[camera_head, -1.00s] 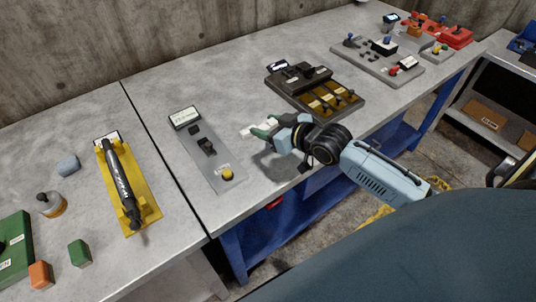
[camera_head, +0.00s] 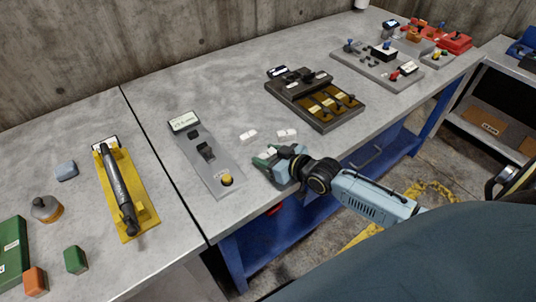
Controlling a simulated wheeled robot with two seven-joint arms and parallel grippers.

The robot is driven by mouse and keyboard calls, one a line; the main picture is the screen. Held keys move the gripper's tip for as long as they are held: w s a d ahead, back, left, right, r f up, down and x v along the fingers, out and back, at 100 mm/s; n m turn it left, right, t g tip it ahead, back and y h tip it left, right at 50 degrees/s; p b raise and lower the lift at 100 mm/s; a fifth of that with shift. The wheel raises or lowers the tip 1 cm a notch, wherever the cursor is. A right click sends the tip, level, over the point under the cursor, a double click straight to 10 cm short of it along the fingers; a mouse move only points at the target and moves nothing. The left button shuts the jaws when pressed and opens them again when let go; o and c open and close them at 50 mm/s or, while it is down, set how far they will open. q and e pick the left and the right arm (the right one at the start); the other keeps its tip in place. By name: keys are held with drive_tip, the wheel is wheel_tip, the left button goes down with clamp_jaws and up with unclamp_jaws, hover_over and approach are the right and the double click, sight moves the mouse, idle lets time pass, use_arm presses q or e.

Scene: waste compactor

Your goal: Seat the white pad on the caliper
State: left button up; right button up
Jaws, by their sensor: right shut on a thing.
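My right gripper (camera_head: 265,158) is low over the table near its front edge, to the right of a grey plate. It is shut on a small white piece (camera_head: 269,152), which looks like a white pad and is mostly hidden by the fingers. Two more white pads lie flat on the table behind the gripper, one on the left (camera_head: 249,134) and one on the right (camera_head: 287,132). The grey plate (camera_head: 222,160) carries a dark block (camera_head: 205,151), possibly the caliper, and a yellow knob (camera_head: 226,180). The gripper is apart from the plate. My left gripper is out of view.
A label stand (camera_head: 184,122) is at the plate's back end. A dark fixture with brown slots (camera_head: 325,104) stands behind right. A yellow holder with a black cylinder (camera_head: 126,190) lies left, across the table seam.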

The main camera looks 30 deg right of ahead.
drive_tip(key=shift+f, duration=0.15)
drive_tip(key=o, duration=1)
drive_tip(key=shift+f+b, duration=0.1)
drive_tip(key=shift+b, duration=0.2)
drive_tip(key=shift+s, duration=0.2)
drive_tip(key=v, duration=0.4)
drive_tip(key=p+v, duration=0.1)
drive_tip(key=v, duration=0.3)
drive_tip(key=p+v, duration=0.1)
drive_tip(key=v, duration=0.4)
drive_tip(key=shift+a+r, duration=0.25)
drive_tip(key=shift+r, duration=0.15)
